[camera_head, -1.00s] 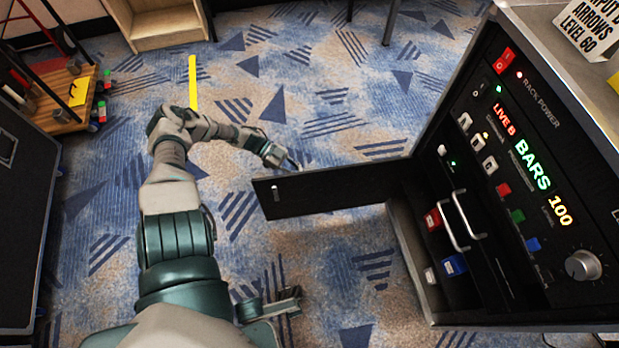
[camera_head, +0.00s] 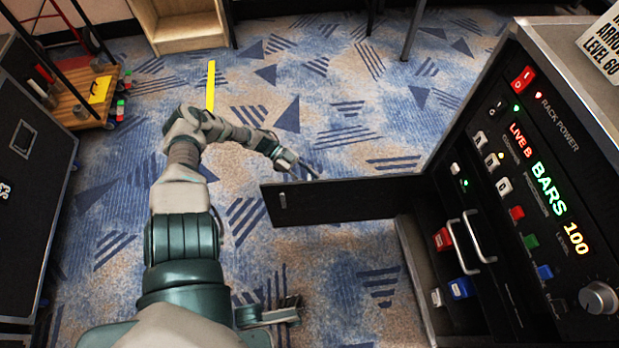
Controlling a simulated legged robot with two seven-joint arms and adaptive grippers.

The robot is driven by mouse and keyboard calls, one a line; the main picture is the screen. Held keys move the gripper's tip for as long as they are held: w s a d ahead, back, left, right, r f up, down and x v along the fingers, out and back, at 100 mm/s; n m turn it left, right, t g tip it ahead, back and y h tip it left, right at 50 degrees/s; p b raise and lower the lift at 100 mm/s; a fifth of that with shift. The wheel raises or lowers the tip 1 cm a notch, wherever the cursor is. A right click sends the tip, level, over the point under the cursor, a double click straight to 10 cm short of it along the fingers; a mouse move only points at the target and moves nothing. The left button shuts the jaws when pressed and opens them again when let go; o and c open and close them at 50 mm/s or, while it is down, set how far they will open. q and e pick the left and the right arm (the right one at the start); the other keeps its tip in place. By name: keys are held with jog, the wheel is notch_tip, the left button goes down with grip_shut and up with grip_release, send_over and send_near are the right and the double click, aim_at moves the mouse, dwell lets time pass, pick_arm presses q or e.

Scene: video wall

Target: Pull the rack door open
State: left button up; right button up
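The black rack door (camera_head: 345,199) stands swung well out from the rack (camera_head: 478,150) at the right, with its free end pointing left.
The opened bay shows two silver handles (camera_head: 470,243) and red and blue blocks. A black case (camera_head: 30,200) stands at left, a wooden cart (camera_head: 80,100) behind it, and a wooden shelf (camera_head: 180,25) at the back. Patterned carpet (camera_head: 340,270) is clear around the door.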

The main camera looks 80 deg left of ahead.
pick_arm(q)
jog(key=shift+a, duration=0.1)
jog(key=v, duration=1.2)
jog(key=shift+f, duration=0.2)
jog(key=shift+a, duration=0.1)
